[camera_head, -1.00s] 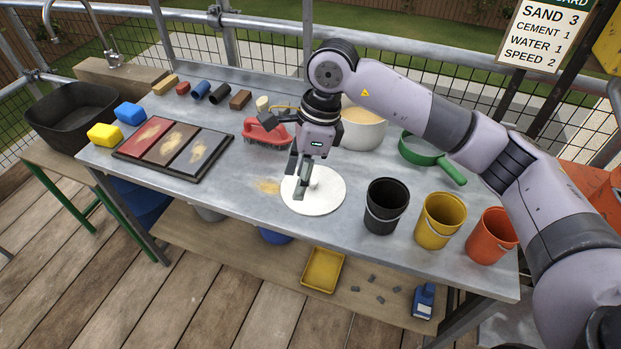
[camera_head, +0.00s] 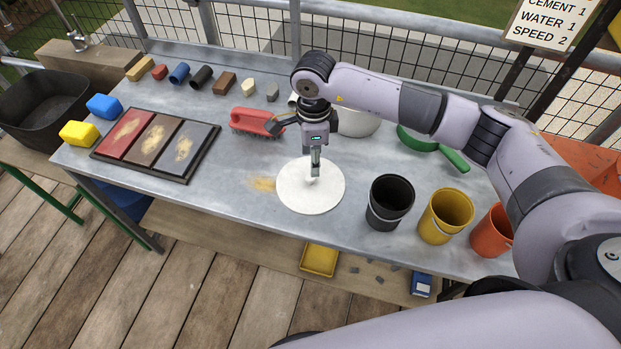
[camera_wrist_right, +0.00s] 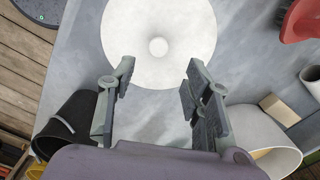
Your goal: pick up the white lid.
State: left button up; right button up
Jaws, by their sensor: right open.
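The white lid (camera_head: 322,198) is a flat round disc with a small knob, lying on the grey metal worktable. In the right wrist view the lid (camera_wrist_right: 135,25) is at the top, its round knob in the middle. My right gripper (camera_head: 313,172) is over the lid's far part, close to the knob. In the right wrist view my right gripper (camera_wrist_right: 158,82) is open and empty, its fingers apart on either side below the knob. The fingertips hide part of the knob in the head view. My left gripper is not in view.
Black (camera_head: 390,203), yellow (camera_head: 445,216) and orange (camera_head: 492,231) buckets stand right of the lid. A red brush (camera_head: 256,122), a pale pot (camera_head: 360,122) and a green pan (camera_head: 417,139) lie behind. A sample tray (camera_head: 155,145) is at the left. The table left of the lid has a sandy stain.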

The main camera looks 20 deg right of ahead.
aim_at(311, 181)
jog(key=shift+s+f, duration=0.1)
jog(key=shift+f, duration=0.45)
jog(key=shift+a+f+p, duration=0.1)
jog(key=shift+f+p, duration=0.2)
jog(key=shift+p, duration=0.05)
jog(key=f, duration=0.1)
jog(key=f+p, duration=0.1)
jog(key=f, duration=0.1)
jog(key=shift+a+f, duration=0.25)
jog(key=shift+f, duration=0.55)
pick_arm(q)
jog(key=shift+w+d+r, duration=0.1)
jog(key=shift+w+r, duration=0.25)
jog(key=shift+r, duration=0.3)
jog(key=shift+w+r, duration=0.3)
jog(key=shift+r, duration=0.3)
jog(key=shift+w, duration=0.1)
pick_arm(e)
jog(key=shift+c, duration=0.5)
jog(key=c, duration=0.4)
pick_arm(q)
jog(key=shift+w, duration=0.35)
pick_arm(e)
grip_shut()
